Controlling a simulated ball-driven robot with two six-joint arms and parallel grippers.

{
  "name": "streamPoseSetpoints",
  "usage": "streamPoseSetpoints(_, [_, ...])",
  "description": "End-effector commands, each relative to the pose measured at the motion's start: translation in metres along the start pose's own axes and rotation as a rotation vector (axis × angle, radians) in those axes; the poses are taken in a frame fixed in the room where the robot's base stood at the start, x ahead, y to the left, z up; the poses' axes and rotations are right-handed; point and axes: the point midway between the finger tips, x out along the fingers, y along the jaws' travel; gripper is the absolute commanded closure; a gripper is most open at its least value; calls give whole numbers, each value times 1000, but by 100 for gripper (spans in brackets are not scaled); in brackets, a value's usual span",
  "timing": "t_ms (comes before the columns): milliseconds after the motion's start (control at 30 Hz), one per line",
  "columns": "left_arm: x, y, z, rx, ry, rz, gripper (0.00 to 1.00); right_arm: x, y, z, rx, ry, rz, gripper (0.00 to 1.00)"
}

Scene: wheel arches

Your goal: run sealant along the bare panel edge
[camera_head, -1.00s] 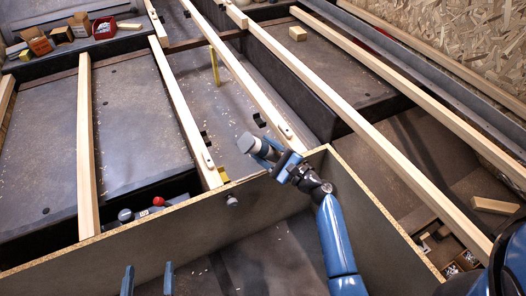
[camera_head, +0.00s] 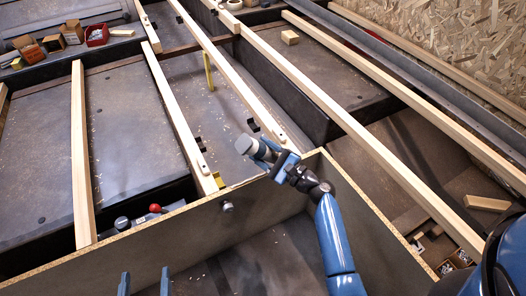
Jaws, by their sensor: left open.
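A dark panel (camera_head: 180,240) runs across the lower part of the view, with a raw tan, speckled top edge (camera_head: 100,243). This edge climbs from the lower left to a corner, then slopes down on the right. My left gripper (camera_head: 144,284) shows at the bottom left as two blue fingers set apart, with nothing visible between them. My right gripper (camera_head: 268,152) is above the panel's corner. A grey cylinder (camera_head: 245,143) shows at its tip; I cannot tell how the jaws hold it. No sealant bead is clearly visible on the edge.
Pale wooden battens (camera_head: 82,165) run away across dark recessed bays. A red-knobbed item (camera_head: 155,208) lies behind the panel at left. Small cardboard boxes (camera_head: 30,48) and a red tray (camera_head: 97,35) stand at the back left. A chipboard wall (camera_head: 450,40) closes the right.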

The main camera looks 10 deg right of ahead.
Motion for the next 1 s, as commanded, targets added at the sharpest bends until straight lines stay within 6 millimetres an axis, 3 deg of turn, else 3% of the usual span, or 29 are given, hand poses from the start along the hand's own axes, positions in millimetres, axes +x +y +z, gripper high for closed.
streamPoseSetpoints(33, [0,0,-9,0,0,0,15,2,-7,8,-1,-2,-1,78])
streamPoseSetpoints(600, [-1,0,-57,0,0,0,15,9,-41,45,-2,-1,-1,78])
streamPoseSetpoints(1000, [-1,0,-62,0,0,0,15,10,-45,49,-1,-1,-1,78])
